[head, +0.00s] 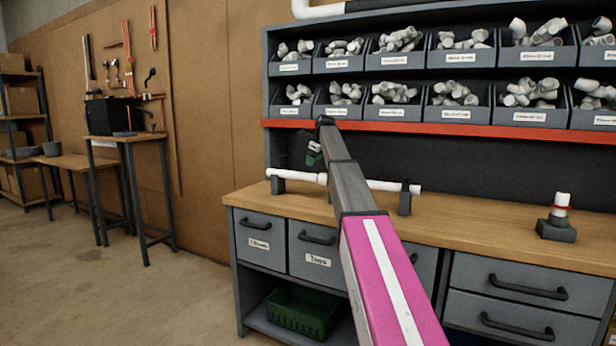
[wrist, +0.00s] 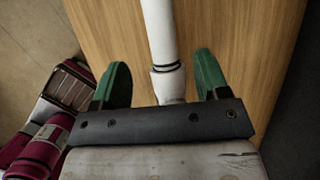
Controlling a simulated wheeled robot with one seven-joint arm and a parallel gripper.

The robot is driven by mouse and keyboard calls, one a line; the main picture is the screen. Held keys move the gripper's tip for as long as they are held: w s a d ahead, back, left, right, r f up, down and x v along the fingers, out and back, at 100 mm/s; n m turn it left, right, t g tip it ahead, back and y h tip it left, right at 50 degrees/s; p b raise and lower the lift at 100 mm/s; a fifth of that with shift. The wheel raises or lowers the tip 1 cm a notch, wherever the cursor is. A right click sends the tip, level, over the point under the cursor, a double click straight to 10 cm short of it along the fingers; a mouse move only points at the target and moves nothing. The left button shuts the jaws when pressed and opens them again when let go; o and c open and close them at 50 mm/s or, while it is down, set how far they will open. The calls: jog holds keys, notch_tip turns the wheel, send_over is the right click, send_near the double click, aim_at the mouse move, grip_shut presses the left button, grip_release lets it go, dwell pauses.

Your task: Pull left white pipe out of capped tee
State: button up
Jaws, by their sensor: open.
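The left white pipe (head: 300,177) lies level above the workbench, with its outer end at a dark stand. It meets a wider white fitting (head: 322,179), seemingly the tee, which my arm partly hides; I cannot make out its cap. In the wrist view the pipe (wrist: 159,30) runs down to the fitting's collar (wrist: 168,82), with dark rings at the joint. My gripper (wrist: 160,62) is open, its green fingers on either side of the joint with gaps. In the head view my gripper (head: 313,154) appears just above the pipe line.
Dark stands (head: 278,185) and (head: 405,200) hold the pipe run over the wooden bench top (head: 470,222). A white piece with a red ring (head: 561,204) stands upright on a dark block at the right. Bins of fittings (head: 395,112) fill the shelf above.

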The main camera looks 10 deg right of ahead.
aim_at(301, 174)
jog(key=x, duration=0.9)
jog(key=shift+w+f, duration=0.1)
jog(key=shift+f, duration=0.1)
jog(key=c, duration=1.3)
jog(key=shift+o, duration=0.2)
jog(key=w+a, duration=0.2)
jog(key=a, duration=0.1)
jog(key=shift+w+a, duration=0.15)
jog(key=shift+w, duration=0.1)
jog(key=o, duration=1.3)
jog(key=shift+a, duration=0.1)
jog(key=shift+c, duration=0.2)
jog(key=shift+s+r, duration=0.1)
